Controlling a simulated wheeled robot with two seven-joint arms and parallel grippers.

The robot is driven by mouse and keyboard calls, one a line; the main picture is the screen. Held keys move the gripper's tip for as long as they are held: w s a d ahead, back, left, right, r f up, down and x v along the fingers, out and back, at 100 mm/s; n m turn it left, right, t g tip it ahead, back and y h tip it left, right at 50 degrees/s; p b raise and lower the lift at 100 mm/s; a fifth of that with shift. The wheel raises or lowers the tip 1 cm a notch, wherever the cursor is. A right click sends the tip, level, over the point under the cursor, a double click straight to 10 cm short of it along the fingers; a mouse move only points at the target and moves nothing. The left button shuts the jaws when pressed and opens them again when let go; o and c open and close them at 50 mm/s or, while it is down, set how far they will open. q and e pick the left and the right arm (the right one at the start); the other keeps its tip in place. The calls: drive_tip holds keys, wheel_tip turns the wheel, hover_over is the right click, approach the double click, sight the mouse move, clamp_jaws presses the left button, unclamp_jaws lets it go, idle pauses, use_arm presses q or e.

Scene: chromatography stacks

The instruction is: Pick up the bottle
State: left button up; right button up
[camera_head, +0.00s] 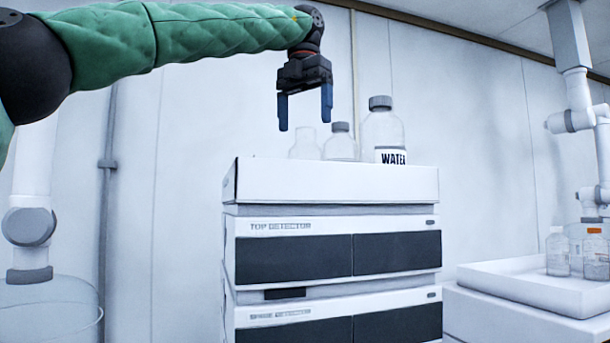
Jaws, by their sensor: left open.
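Three clear bottles stand upright in the white tray (335,183) on top of the detector stack. The largest bottle (382,128), at the right, has a grey cap and a label reading "WATER". A smaller capped bottle (341,146) stands left of it, and an uncapped, faint clear bottle (305,145) is at the far left of the group. The tray's front wall hides their bases. My left gripper (305,110) points down with its two blue fingers apart and empty. In the picture it is above the two left bottles, apart from the WATER bottle. My right gripper is not visible.
The stack has a "TOP DETECTOR" unit (330,250) with dark panels. At the right, another white tray (530,290) holds several clear bottles (575,252). A white jointed pipe (577,95) hangs at the right. Clear air surrounds my gripper.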

sight(304, 144)
use_arm(q)
drive_tip(key=shift+s+f, duration=0.35)
drive_tip(key=shift+s, duration=0.15)
drive_tip(key=w+f, duration=0.1)
drive_tip(key=f, duration=0.1)
drive_tip(key=shift+w+d+f, duration=0.1)
drive_tip(key=shift+w+f, duration=0.2)
drive_tip(key=shift+w, duration=0.1)
drive_tip(key=shift+f+p, duration=0.4)
drive_tip(key=shift+f, duration=0.25)
drive_tip(key=shift+s+f, duration=0.45)
drive_tip(key=shift+s, duration=0.2)
drive_tip(key=shift+s+f, duration=0.1)
drive_tip(key=shift+f, duration=0.1)
drive_tip(key=shift+w+f, duration=0.3)
drive_tip(key=shift+w, duration=0.35)
drive_tip(key=c, duration=0.4)
drive_tip(key=shift+s+r, duration=0.1)
drive_tip(key=shift+s, duration=0.25)
drive_tip(key=c, duration=1.2)
drive_tip(key=shift+o, duration=0.2)
drive_tip(key=shift+w, duration=0.2)
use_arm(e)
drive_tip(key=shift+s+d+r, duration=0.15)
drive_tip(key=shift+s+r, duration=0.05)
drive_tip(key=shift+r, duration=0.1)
